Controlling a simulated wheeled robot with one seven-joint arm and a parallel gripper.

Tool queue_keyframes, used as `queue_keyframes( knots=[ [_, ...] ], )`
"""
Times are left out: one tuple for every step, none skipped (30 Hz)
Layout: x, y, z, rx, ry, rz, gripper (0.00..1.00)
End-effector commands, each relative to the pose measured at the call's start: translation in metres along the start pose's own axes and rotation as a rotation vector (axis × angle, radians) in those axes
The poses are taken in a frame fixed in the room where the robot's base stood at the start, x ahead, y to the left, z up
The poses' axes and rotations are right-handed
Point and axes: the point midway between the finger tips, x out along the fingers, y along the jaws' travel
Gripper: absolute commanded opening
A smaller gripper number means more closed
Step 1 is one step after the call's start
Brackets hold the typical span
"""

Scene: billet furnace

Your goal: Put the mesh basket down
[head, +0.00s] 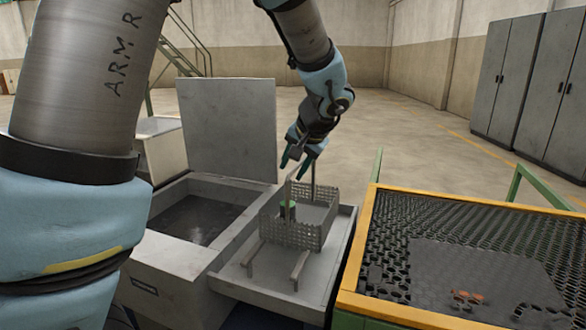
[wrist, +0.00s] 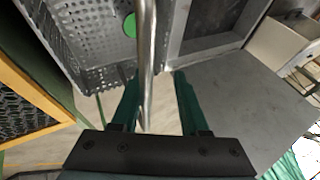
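The mesh basket (head: 308,236) is a grey perforated box with a tall bar handle. It appears upright on the grey side shelf (head: 342,245) of the tank, over two short rails (head: 299,268). A green round piece (head: 288,206) is inside it. My gripper (head: 297,160) is at the top of the handle, with its fingers apart. In the wrist view the handle (wrist: 148,50) runs between the two green fingers, nearer the left one, with a clear gap on the right. The basket (wrist: 95,35) shows beyond the fingers. Whether a finger touches the handle is unclear.
The open tank (head: 195,220) with dark contents is left of the shelf, its raised lid (head: 230,130) behind. A yellow-edged table with black mesh (head: 465,245) stands close on the right, with small brown pieces on a plate. Grey cabinets (head: 525,85) are far right.

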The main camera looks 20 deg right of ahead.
Motion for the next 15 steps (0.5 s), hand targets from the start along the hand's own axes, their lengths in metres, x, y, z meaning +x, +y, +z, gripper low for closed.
queue_keyframes(
  knots=[
    [-0.007,0.0,-0.001,-0.001,0.006,0.001,0.42],
    [-0.011,0.0,-0.002,-0.001,0.007,0.002,0.42],
    [-0.018,0.0,-0.002,-0.002,0.007,0.002,0.42],
    [-0.024,0.0,-0.001,-0.002,0.007,0.003,0.42],
    [-0.03,0.0,-0.001,-0.003,0.008,0.003,0.42],
    [-0.039,0.0,-0.002,-0.002,0.008,0.002,0.42],
    [-0.046,0.001,-0.002,-0.001,0.009,0.003,0.42],
    [-0.052,0.001,-0.001,-0.002,0.008,0.003,0.42],
    [-0.061,0.001,-0.001,-0.002,0.008,0.003,0.42],
    [-0.067,0.0,-0.001,-0.003,0.008,0.002,0.42],
    [-0.073,0.0,-0.002,-0.002,0.008,0.002,0.42],
    [-0.08,0.0,-0.001,-0.002,0.008,0.003,0.42],
    [-0.086,0.0,-0.001,-0.001,0.007,0.003,0.42],
    [-0.09,0.001,-0.001,-0.001,0.007,0.003,0.42],
    [-0.096,0.001,-0.001,-0.001,0.006,0.002,0.42]
  ],
)
